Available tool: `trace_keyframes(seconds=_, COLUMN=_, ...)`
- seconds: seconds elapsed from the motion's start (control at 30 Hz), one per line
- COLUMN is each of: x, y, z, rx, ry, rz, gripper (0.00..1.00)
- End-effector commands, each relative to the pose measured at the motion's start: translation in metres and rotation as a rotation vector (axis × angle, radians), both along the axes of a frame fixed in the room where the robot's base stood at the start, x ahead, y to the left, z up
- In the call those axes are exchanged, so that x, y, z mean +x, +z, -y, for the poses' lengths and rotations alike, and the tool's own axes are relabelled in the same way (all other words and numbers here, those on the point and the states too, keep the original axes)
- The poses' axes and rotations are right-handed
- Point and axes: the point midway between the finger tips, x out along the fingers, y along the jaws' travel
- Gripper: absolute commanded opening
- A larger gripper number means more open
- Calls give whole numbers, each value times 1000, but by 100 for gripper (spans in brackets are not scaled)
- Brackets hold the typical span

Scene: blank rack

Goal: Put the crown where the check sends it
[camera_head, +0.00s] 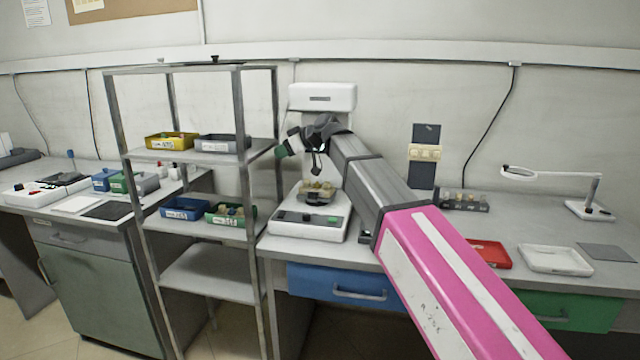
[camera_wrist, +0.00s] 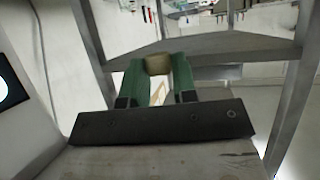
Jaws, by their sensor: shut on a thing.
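My gripper (camera_wrist: 158,85) has green fingers shut on the crown (camera_wrist: 157,64), a small tan block held at the fingertips in the wrist view. In the head view my gripper (camera_head: 281,152) is just right of the open rack (camera_head: 240,110), about level with its upper shelf. I cannot make out the crown there. The upper shelf carries a yellow bin (camera_head: 171,141) and a grey bin (camera_head: 222,144). The middle shelf carries a blue bin (camera_head: 186,209) and a green bin (camera_head: 230,215). Their labels are too small to read. The bottom shelf (camera_head: 208,273) is empty.
A white machine (camera_head: 310,222) with several tan pieces on its pan stands on the bench right of the rack. A red tray (camera_head: 488,253), a white tray (camera_head: 555,260) and a magnifier lamp (camera_head: 590,209) are further right. Rack posts stand close to my gripper.

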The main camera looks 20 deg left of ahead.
Motion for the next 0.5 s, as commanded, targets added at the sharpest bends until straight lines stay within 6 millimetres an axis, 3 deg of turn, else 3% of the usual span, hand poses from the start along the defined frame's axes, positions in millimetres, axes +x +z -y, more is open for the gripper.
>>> trace_keyframes(seconds=0.27, x=1, y=-1, z=2, rx=0, ry=0, rz=-1, gripper=1)
trace_keyframes(seconds=0.5, x=22, y=-23, z=30, rx=-1, ry=-3, rz=-2, gripper=1)
